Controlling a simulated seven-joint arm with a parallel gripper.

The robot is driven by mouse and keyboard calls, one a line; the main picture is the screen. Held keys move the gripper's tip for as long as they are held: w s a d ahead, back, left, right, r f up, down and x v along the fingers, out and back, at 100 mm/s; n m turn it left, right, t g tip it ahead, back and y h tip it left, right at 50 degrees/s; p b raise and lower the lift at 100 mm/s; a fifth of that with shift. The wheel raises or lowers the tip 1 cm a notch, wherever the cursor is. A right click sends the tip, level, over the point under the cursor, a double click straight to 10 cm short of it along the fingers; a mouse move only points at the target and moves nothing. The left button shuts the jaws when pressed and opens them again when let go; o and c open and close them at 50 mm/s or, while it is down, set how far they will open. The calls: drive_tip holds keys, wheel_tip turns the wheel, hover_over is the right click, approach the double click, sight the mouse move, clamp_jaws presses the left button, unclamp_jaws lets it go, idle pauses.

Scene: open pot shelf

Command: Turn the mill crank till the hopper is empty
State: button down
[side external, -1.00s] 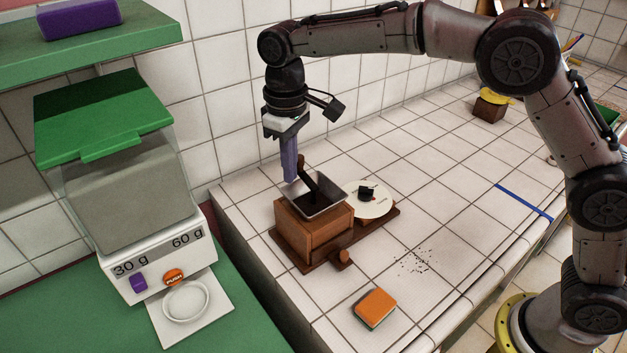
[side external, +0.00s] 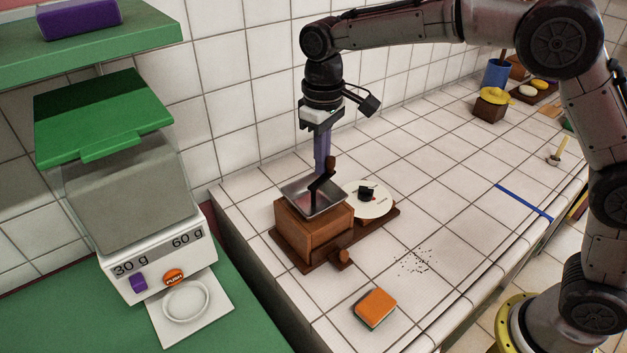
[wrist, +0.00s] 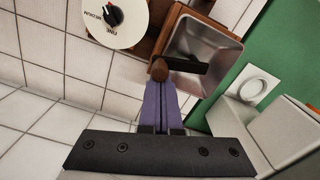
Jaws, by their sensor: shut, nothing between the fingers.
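The wooden mill (side external: 312,228) stands on the white tiled counter, on a dark wooden base. Its square metal hopper (side external: 303,204) faces up; in the wrist view the hopper (wrist: 203,52) shows bare metal inside, with the dark crank arm over part of it. The crank (side external: 318,186) rises from the hopper to a brown knob (side external: 331,163), also in the wrist view (wrist: 160,70). My gripper (side external: 322,176) points down with its purple fingers shut, right by the knob. In the wrist view the fingertips (wrist: 160,84) meet at the knob's edge, nothing between them.
A white dial disc (side external: 369,199) sits beside the mill. Dark grounds (side external: 416,260) are scattered on the counter, near an orange sponge (side external: 375,307). A dispenser with a green lid (side external: 104,115) stands at left. Counter to the right is mostly clear.

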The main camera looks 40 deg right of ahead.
drive_tip(key=shift+w+a, duration=0.55)
drive_tip(key=shift+r, duration=2.25)
